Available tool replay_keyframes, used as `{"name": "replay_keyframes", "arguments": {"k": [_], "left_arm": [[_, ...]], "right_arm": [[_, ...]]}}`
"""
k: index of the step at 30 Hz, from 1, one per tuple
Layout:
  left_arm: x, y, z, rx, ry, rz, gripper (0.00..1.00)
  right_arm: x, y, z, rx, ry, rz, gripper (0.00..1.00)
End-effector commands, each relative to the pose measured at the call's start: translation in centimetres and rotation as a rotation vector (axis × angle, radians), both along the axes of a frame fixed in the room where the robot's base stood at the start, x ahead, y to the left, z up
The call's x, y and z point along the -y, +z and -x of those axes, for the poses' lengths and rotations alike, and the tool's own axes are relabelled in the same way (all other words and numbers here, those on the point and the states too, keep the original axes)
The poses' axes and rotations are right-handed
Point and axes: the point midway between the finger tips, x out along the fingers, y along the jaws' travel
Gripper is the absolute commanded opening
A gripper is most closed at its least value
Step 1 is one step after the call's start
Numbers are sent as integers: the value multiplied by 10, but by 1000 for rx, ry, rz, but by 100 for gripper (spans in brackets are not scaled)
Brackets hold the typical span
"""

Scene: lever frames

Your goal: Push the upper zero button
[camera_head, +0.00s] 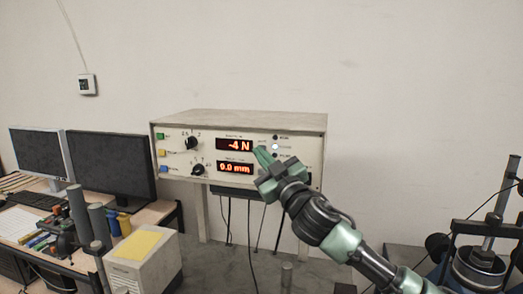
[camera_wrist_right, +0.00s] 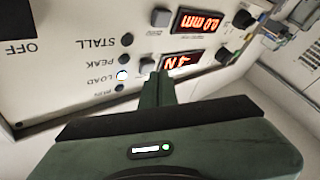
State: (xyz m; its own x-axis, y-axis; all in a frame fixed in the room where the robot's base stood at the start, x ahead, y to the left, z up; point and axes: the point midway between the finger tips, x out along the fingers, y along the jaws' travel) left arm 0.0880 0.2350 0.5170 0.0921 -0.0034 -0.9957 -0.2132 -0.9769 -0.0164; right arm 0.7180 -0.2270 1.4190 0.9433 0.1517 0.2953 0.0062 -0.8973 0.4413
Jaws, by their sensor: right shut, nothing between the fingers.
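The control box (camera_head: 230,118) has an upper red display (camera_head: 235,145) reading -4 N and a lower one (camera_head: 236,168) reading 0.0 mm. In the right wrist view, which is upside down, a small grey button (camera_wrist_right: 147,65) sits beside the -4 N display (camera_wrist_right: 180,60); I take it as the upper zero button. My right gripper (camera_head: 261,153) is shut and empty, its fingertips (camera_wrist_right: 157,77) right at this button and partly covering it. I cannot tell whether they touch it. My left gripper is out of view.
A similar grey button (camera_wrist_right: 160,17) sits beside the lower display. A column of indicator lamps (camera_wrist_right: 122,76), one lit white, is close to the fingertips. Knobs (camera_head: 193,143) are on the panel's left. Monitors (camera_head: 112,165) stand on a desk at left.

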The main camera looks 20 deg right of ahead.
Motion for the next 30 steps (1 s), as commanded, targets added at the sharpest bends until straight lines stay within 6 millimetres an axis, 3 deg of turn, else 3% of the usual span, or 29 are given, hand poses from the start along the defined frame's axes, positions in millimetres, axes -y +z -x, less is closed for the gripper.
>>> {"name": "replay_keyframes", "arguments": {"k": [30], "left_arm": [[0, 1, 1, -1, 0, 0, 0]], "right_arm": [[5, 0, -7, 0, -1, 0, 0]]}}
